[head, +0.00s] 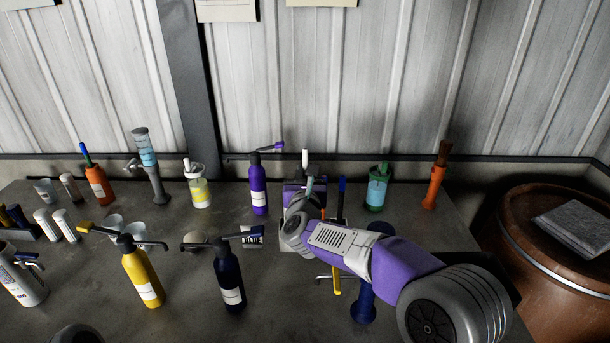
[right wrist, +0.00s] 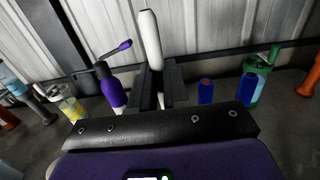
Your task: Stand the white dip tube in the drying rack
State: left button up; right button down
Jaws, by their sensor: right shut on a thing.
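The white dip tube (right wrist: 150,38) stands nearly upright, tilted a little, between the dark fingers of my right gripper (right wrist: 161,85), which is shut on it. In the head view the white tip of the tube (head: 305,158) shows above my right wrist, behind the purple forearm. I cannot make out the drying rack for certain; my right arm covers that part of the table. A blue-topped stick (head: 341,186) stands just right of my wrist. My left gripper is not in view.
A purple pump bottle (head: 258,190) stands close left of my right gripper. A dark blue pump bottle (head: 228,275) and a yellow one (head: 141,270) stand nearer. A green-topped bottle (head: 377,188) and an orange tool (head: 434,180) stand right. A brown barrel (head: 535,285) is beyond the table's right edge.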

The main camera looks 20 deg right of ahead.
notch_tip(320, 180, down, 8)
jog(key=b, duration=0.4)
jog(key=shift+r+b, duration=0.2)
jog(key=shift+b, duration=0.15)
dwell(0.4)
jog(key=c, duration=1)
grip_release()
jog(key=shift+c, duration=0.2)
jog(key=shift+s, duration=0.1)
jog(key=v, duration=0.7)
jog(key=shift+s, duration=0.2)
